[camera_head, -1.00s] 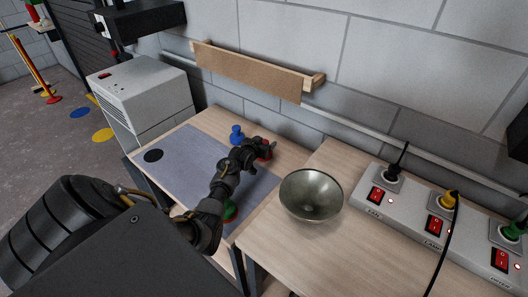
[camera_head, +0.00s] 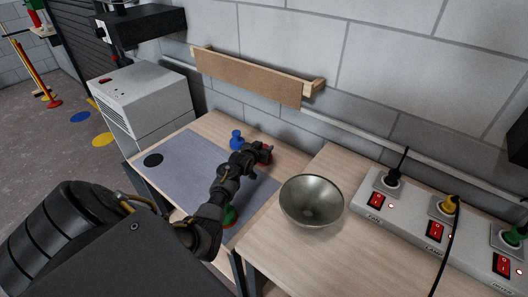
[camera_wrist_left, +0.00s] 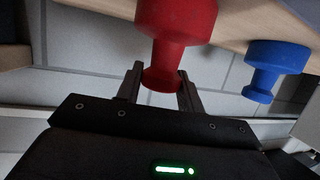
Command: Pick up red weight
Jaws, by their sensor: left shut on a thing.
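The red weight (camera_head: 266,154) is at the far right part of the left-hand table, mostly hidden by my left gripper (camera_head: 258,151) in the head view. In the left wrist view the red weight (camera_wrist_left: 178,22) is large, with its narrow neck and small end between the two fingers of my left gripper (camera_wrist_left: 160,88). The gripper is shut on it. I cannot tell whether the weight is off the table. My right gripper is not in view.
A blue weight (camera_head: 236,139) stands just left of the red one and also shows in the wrist view (camera_wrist_left: 265,70). A green weight (camera_head: 230,213) is partly behind my arm. A metal bowl (camera_head: 311,201) and a switched power strip (camera_head: 408,212) occupy the right table.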

